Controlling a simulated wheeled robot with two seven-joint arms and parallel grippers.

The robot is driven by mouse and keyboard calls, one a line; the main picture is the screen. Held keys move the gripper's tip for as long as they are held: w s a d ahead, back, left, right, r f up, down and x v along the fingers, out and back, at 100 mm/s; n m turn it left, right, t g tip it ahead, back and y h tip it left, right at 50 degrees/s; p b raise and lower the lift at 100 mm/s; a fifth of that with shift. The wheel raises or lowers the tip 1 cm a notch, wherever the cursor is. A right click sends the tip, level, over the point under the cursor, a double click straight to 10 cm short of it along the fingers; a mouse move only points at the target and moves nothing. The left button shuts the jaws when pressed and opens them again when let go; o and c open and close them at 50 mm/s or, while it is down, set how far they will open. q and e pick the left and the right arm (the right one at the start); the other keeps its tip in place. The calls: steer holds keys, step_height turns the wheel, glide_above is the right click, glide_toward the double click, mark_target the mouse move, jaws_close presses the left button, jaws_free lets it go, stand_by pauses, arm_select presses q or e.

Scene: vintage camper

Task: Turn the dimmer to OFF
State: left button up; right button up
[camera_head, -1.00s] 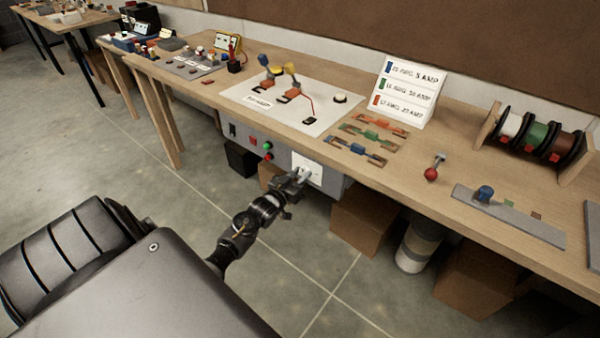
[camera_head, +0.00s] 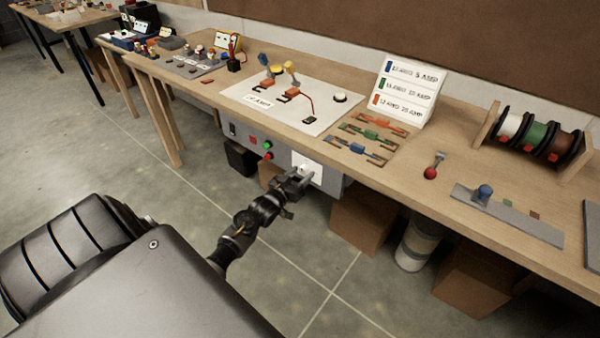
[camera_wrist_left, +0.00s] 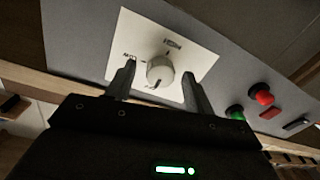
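The dimmer is a round whitish knob (camera_wrist_left: 160,70) on a white plate (camera_wrist_left: 197,52), set in the grey front panel under the bench. Labels around the knob appear to include LOW and HIGH; its pointer mark is hard to read. My left gripper (camera_wrist_left: 160,85) is open, with one finger on either side of the knob and gaps showing. In the head view my left gripper (camera_head: 300,175) is in front of the plate (camera_head: 316,166), and the knob is largely hidden there. My right gripper is not in view.
Green (camera_wrist_left: 235,112) and red (camera_wrist_left: 262,94) buttons are on the same panel beside the plate. The wooden bench top (camera_head: 400,165) above holds fuse links, a sign (camera_head: 405,92) and wire spools (camera_head: 533,138). Cardboard boxes (camera_head: 363,222) stand below.

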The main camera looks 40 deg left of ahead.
arm_select(q)
steer(key=s+b, duration=0.1)
steer(key=s, duration=1)
steer(key=shift+d, duration=0.4)
steer(key=shift+w, duration=0.1)
steer(key=s+d+f+m+g, duration=0.1)
steer(key=s+d+f+g, duration=0.3)
steer(key=f, duration=0.6)
steer(key=s+a+f+m+g, duration=0.15)
steer(key=s+f, duration=0.35)
steer(key=f, duration=0.6)
steer(key=s+d+f+g, duration=0.3)
steer(key=s+f+g, duration=0.15)
steer(key=f, duration=0.55)
steer(key=s+d+f+m+g, duration=0.1)
steer(key=s+d+f, duration=0.3)
steer(key=s, duration=0.5)
steer(key=s+d+f+m+g, duration=0.1)
steer(key=s+d+f+g, duration=0.2)
steer(key=s, duration=0.7)
steer(key=s+d+f+m+g+h, duration=0.1)
steer(key=s+d+f+g, duration=0.2)
steer(key=s+f, duration=0.4)
steer(key=s+d, duration=0.1)
steer(key=s, duration=0.1)
steer(key=shift+s+d+f, duration=0.35)
